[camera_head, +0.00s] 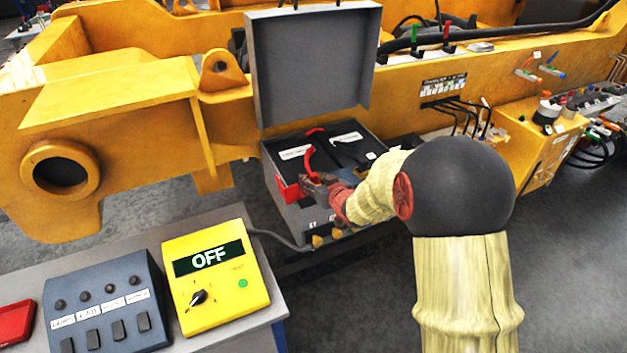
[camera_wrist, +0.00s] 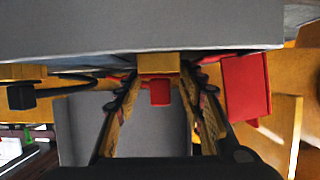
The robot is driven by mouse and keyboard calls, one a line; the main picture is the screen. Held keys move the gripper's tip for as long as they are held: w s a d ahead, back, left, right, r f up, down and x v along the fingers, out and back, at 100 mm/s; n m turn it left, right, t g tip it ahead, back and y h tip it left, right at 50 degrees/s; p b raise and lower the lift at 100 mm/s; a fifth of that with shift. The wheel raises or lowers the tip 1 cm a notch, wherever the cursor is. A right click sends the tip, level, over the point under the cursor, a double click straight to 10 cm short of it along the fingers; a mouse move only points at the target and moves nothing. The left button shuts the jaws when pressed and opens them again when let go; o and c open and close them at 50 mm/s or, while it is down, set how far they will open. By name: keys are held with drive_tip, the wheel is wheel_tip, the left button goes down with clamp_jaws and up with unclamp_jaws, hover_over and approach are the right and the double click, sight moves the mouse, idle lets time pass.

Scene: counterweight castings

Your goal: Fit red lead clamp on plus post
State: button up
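My gripper (camera_head: 322,181) is at the front left of the open grey battery box (camera_head: 296,214). In the wrist view its fingertips (camera_wrist: 160,78) lie along both sides of the red lead clamp (camera_wrist: 159,92), a brass-coloured block with a red body, and appear shut on it. The red lead (camera_head: 308,155) arches up from the box to my gripper. A red block (camera_head: 288,190) sits at the box's left front; it also shows right of the fingers in the wrist view (camera_wrist: 246,87). The plus post cannot be made out. A black clamp (camera_wrist: 21,97) shows at far left.
The raised lid (camera_head: 315,65) stands behind the box. A yellow unit reading OFF (camera_head: 215,278) and a dark switch box (camera_head: 105,305) stand on the bench at lower left. The yellow machine frame (camera_head: 140,100) runs behind.

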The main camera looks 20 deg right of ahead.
drive_tip(key=o, duration=0.3)
drive_tip(key=shift+f, duration=0.1)
drive_tip(key=shift+s, duration=0.15)
drive_tip(key=v, duration=1.1)
drive_tip(key=shift+s+r, duration=0.3)
